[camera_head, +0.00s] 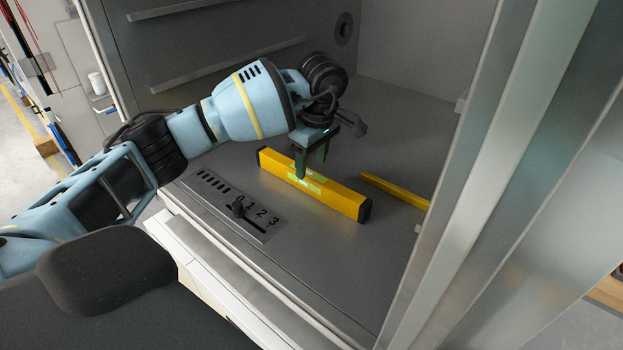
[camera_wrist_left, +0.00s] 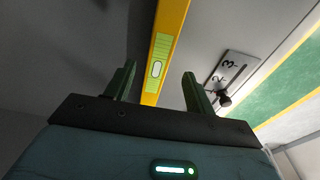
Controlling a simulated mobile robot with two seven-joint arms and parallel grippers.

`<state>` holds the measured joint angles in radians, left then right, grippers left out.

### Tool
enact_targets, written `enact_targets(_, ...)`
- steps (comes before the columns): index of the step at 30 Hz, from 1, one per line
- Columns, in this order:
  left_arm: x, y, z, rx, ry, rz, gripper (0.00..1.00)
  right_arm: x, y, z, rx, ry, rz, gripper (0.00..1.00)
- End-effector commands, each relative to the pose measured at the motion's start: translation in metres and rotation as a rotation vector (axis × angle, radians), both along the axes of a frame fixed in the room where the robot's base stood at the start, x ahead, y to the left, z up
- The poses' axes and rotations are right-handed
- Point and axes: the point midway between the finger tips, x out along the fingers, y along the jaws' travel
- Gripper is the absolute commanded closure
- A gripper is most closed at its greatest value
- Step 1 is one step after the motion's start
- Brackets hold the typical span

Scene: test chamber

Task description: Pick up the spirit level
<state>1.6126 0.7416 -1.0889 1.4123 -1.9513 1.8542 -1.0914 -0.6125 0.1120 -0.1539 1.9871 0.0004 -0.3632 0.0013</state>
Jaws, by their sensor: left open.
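The yellow spirit level (camera_head: 338,197) with black end caps lies on the grey chamber floor. Its green vial window shows near its middle. My left gripper (camera_head: 312,168) is open at the level's middle, with one finger on the near side in the picture and the other toward the far side. In the left wrist view the level (camera_wrist_left: 168,50) runs between the two open fingers of the left gripper (camera_wrist_left: 155,88). I cannot tell whether the fingers touch it. My right gripper is not in view.
A panel (camera_head: 232,206) with a slider and numbers lies in front of the level. A thin yellow bar (camera_head: 394,190) lies behind it to the right. The metal door frame (camera_head: 470,170) stands at the right, and walls close the back.

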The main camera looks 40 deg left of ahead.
Motion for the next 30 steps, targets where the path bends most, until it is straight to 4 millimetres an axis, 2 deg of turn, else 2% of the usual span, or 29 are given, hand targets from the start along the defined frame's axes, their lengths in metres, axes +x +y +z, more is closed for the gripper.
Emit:
enact_targets(4, 0.0, 0.002, -0.006, 0.0, 0.002, 0.001, 0.45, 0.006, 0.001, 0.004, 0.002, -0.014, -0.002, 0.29)
enact_targets(13, 0.002, 0.012, -0.044, -0.001, 0.001, 0.0, 0.45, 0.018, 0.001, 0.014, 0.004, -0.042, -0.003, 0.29)
enact_targets(23, 0.002, 0.013, -0.05, 0.0, 0.0, 0.0, 0.45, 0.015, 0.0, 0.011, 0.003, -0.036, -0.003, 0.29)
enact_targets(30, 0.002, 0.012, -0.05, 0.0, 0.0, 0.0, 0.77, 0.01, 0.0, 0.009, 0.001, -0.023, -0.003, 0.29)
